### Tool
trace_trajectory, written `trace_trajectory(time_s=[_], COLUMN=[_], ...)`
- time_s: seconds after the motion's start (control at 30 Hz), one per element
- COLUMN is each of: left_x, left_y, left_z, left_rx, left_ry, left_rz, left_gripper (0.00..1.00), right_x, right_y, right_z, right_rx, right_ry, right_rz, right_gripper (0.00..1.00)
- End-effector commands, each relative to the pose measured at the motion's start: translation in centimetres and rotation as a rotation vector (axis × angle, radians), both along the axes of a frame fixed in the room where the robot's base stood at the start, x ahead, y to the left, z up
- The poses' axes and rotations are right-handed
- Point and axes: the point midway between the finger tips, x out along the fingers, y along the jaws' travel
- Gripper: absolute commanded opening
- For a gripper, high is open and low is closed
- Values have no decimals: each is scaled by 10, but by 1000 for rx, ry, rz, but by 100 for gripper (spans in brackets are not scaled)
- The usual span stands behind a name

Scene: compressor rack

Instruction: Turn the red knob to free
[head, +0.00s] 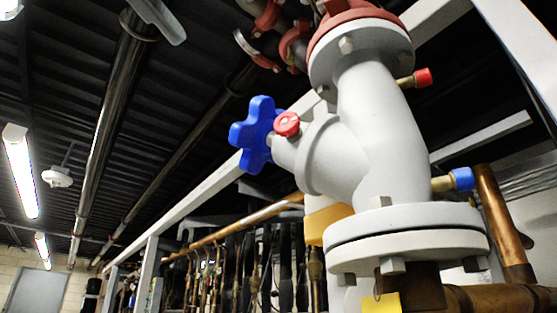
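A small red knob (287,124) sits on the side stub of a large white valve body (375,135), left of the middle of the head view. A blue star-shaped handwheel (256,134) is right behind it, at the end of the same stub. The red knob partly overlaps the blue handwheel in the picture. Its turn position cannot be read. Neither of my grippers is in view.
A red-capped fitting (422,78) and a blue-capped fitting (461,179) stick out right of the valve. Copper pipes (500,225) run at the lower right. A white frame beam (215,182) passes behind the valve. Open space lies left of the handwheel.

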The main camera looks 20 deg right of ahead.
Motion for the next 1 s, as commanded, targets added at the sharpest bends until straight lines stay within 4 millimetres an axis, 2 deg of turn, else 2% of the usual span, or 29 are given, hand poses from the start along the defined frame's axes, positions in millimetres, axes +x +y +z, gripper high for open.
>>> trace_trajectory(time_s=[0.23,0.87,1.0], left_x=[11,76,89], left_y=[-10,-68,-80], left_z=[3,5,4], left_rx=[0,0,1], left_ry=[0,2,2], left_rz=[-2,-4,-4], left_gripper=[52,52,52], right_x=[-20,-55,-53], right_y=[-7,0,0], right_z=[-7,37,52], right_rx=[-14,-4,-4], right_ry=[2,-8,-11], right_rz=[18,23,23], right_gripper=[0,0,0])
